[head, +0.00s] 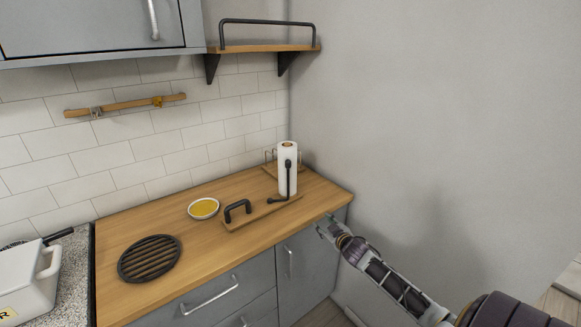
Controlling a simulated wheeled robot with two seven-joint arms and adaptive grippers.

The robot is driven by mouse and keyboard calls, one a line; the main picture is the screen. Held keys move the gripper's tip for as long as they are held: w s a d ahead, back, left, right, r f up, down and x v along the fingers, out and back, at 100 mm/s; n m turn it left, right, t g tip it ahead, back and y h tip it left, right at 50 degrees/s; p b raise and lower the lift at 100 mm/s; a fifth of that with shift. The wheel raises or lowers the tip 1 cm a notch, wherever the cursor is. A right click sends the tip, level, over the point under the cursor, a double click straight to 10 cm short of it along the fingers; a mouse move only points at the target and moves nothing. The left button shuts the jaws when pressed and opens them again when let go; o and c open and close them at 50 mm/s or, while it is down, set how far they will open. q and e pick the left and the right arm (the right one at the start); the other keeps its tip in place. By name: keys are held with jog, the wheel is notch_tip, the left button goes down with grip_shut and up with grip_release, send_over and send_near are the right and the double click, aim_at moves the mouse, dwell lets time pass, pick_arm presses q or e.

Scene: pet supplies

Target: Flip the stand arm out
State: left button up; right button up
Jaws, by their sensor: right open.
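A stand with a wooden base (262,212) is on the wooden counter, near its right end. A white paper roll (287,151) stands upright at its right end. A thin black stand arm (288,178) with a round knob on top rises in front of the roll, close against it in this view. A black bracket-shaped handle (238,209) is on the base's left part. My right gripper (325,226) is open and empty, just off the counter's front edge, right of and lower than the stand arm in the picture, apart from it. My left gripper is out of view.
A small bowl of yellow contents (204,208) sits left of the stand. A round black grate (149,259) lies further left, and a white pot (28,279) stands at the far left. A shelf (262,48) hangs above. The grey wall (430,120) bounds the right.

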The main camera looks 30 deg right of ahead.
jog(key=w+a+r+m+t, duration=0.15)
jog(key=a+r, duration=0.25)
jog(key=r, duration=0.9)
jog(key=m+t+y, duration=0.2)
send_near(290, 165)
jog(key=s, duration=0.4)
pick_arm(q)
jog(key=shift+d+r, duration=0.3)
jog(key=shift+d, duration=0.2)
pick_arm(e)
jog(key=shift+s+a, duration=0.2)
jog(key=shift+a, duration=0.2)
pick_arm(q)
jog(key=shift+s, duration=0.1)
pick_arm(e)
jog(key=shift+w, duration=0.25)
pick_arm(q)
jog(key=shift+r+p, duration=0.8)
jog(key=shift+p, duration=0.2)
pick_arm(e)
jog(key=shift+w+d, duration=0.25)
jog(key=shift+w, duration=1.95)
jog(key=shift+w+d, duration=0.2)
jog(key=shift+w, duration=2)
jog(key=shift+w+d, duration=0.25)
jog(key=shift+w, duration=1.95)
jog(key=shift+c, duration=0.4)
grip_shut()
